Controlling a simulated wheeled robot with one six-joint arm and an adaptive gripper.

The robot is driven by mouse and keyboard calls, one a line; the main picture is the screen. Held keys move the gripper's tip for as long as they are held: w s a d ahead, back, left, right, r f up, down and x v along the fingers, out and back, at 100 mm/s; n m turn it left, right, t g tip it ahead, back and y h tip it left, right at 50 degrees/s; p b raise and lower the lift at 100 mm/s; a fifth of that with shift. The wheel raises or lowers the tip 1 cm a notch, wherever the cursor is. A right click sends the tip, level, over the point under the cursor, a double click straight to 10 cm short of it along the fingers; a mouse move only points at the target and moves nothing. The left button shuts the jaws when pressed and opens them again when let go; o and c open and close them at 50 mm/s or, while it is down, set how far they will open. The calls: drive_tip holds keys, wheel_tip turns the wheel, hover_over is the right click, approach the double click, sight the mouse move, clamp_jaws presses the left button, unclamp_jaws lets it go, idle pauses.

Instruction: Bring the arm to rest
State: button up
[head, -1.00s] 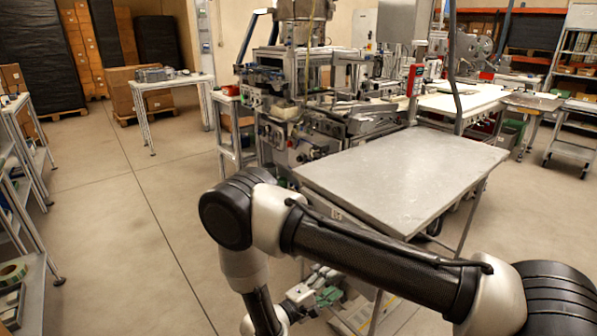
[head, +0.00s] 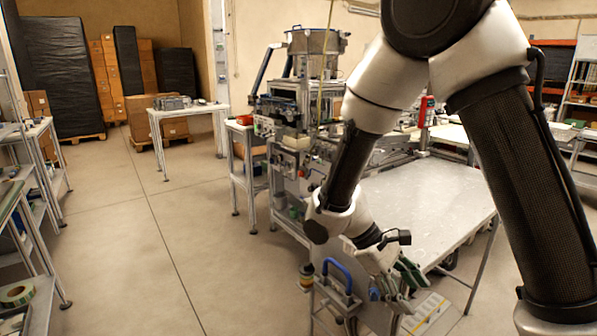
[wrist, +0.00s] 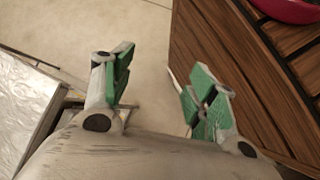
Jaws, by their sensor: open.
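My arm shows large in the head view, its elbow high at the top right and its forearm hanging down to the left. My gripper (head: 406,287), with green finger pads, hangs low in front of the grey metal table (head: 425,200). In the wrist view, my gripper (wrist: 160,82) is open, its two green-padded fingers well apart with bare floor showing between them. Nothing is held.
A blue handle (head: 338,272) stands just left of my gripper. The wrist view shows a brown slatted wooden surface (wrist: 225,55) at right, with a red object (wrist: 292,8) on it, and a shiny metal surface (wrist: 22,100) at left. Open floor (head: 120,250) lies left.

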drive_tip(key=s+d+r+m+t+y, duration=0.3)
drive_tip(key=d+r, duration=0.3)
drive_tip(key=r, duration=0.4)
drive_tip(key=s+d+r+m+t+y, duration=0.4)
drive_tip(key=d+r, duration=0.3)
drive_tip(key=r, duration=0.4)
drive_tip(key=shift+s+r+m+t, duration=0.15)
drive_tip(key=shift+s+m+t, duration=0.45)
drive_tip(key=shift+s+m, duration=0.25)
drive_tip(key=shift+w+d, duration=0.1)
